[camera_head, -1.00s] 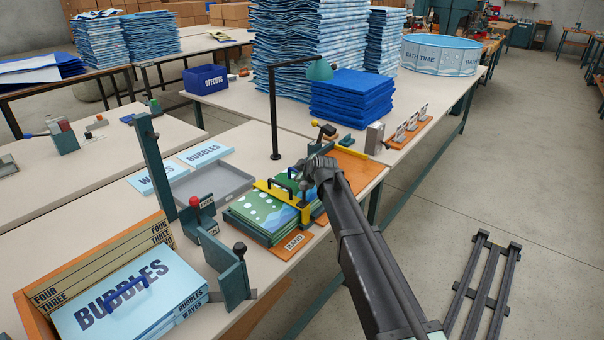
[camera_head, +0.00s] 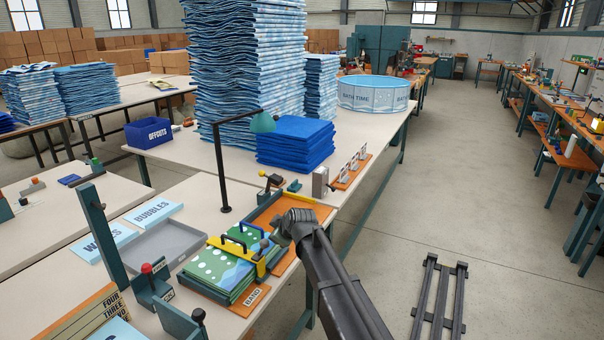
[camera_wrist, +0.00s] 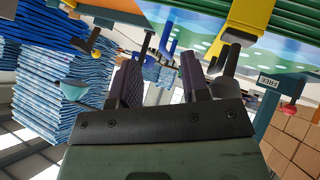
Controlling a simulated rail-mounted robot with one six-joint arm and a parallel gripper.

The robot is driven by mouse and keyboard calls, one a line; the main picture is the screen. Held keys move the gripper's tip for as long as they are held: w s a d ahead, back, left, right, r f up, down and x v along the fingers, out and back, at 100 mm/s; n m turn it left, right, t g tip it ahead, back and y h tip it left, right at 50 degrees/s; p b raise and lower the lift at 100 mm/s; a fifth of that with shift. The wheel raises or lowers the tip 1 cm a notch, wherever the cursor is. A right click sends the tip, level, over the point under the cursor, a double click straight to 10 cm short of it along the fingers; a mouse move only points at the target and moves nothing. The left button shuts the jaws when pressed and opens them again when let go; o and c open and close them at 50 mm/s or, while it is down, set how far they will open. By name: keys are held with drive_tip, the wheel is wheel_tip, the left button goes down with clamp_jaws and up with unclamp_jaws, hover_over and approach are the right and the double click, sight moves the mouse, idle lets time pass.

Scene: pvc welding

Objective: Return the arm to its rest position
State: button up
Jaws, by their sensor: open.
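My arm reaches up from the bottom right in the head view. Its gripper (camera_head: 282,232) is at the right end of the yellow bar (camera_head: 262,262) over the green printed sheets (camera_head: 218,268). In the head view the fingertips are small and partly hidden by the wrist. In the wrist view my gripper (camera_wrist: 160,75) shows two dark fingers standing apart with nothing between them. The yellow bar and green sheets show beyond the fingers at the upper right there. I cannot tell from these views whether a finger touches the bar.
An orange tray (camera_head: 305,207) lies just behind my gripper. A black lamp post (camera_head: 219,165), a blue stack (camera_head: 295,143) and a grey tray (camera_head: 165,243) stand nearby. A teal post (camera_head: 103,235) rises at left. The floor to the right (camera_head: 490,230) is mostly clear, with a dark rail.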

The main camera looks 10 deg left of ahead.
drive_tip(key=s+d+r+m+g+h+p, duration=0.2)
drive_tip(key=s+d+m, duration=0.5)
drive_tip(key=s+d, duration=0.8)
drive_tip(key=s+d+r+m+g+h+p, duration=0.2)
drive_tip(key=s+d+m+g+p, duration=0.3)
drive_tip(key=s+d, duration=1)
drive_tip(key=d+m+h+p, duration=0.1)
drive_tip(key=d+m, duration=0.1)
drive_tip(key=shift+s+d+m+g+h, duration=0.2)
drive_tip(key=shift+s+m+g+h, duration=0.1)
